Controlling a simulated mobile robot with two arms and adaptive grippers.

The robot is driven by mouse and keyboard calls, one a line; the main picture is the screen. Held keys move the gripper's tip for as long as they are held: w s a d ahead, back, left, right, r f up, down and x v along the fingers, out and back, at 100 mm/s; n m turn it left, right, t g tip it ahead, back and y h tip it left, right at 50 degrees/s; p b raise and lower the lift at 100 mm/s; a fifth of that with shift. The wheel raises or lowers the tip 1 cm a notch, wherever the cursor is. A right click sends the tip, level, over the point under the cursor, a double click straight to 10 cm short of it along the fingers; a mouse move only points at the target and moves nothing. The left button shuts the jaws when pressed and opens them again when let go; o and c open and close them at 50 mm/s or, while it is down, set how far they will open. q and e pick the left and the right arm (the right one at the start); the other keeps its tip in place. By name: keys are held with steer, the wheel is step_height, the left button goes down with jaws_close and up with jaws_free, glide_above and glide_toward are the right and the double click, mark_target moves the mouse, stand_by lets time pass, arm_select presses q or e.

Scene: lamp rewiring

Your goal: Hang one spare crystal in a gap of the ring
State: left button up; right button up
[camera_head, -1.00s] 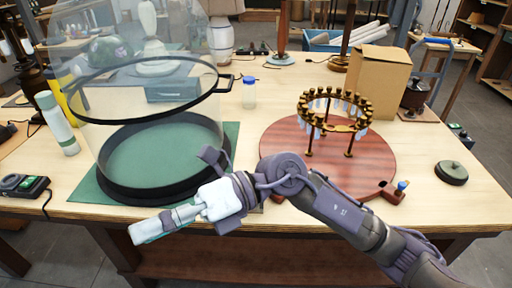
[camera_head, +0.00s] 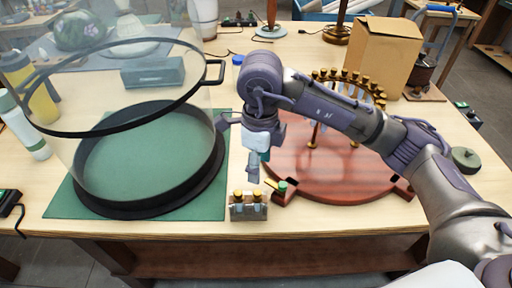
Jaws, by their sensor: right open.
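The ring (camera_head: 376,91) carries brass knobs around its rim and stands on brass legs over a round red-brown wooden board (camera_head: 330,180). My right arm crosses in front of the ring and hides much of it, so I cannot make out its gaps. A small holder (camera_head: 249,212) near the table's front edge has two brass-capped pieces standing in it, apparently the spare crystals (camera_head: 238,197). My right gripper (camera_head: 252,180) points down just above and behind this holder, open and apart from the pieces. My left gripper is not in view.
A glass dome with a black rim (camera_head: 125,130) stands over a black-edged round base on a green mat (camera_head: 60,205) at left. A cardboard box (camera_head: 385,55) stands behind the ring. A green-topped piece (camera_head: 282,187) sits at the board's front edge.

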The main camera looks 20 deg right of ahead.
mark_target(259, 192)
step_height(259, 192, down, 4)
steer(key=shift+s+r+p, duration=0.15)
steer(key=shift+r+p, duration=0.1)
steer(key=shift+p, duration=0.15)
step_height(259, 192, down, 2)
steer(key=f, duration=0.2)
steer(key=f+p, duration=0.1)
steer(key=f, duration=0.1)
steer(key=shift+w, duration=0.25)
steer(key=shift+f, duration=1.05)
steer(key=c, duration=1)
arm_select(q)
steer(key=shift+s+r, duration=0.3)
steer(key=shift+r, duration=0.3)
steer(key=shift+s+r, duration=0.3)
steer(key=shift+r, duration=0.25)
arm_select(e)
jaws_close()
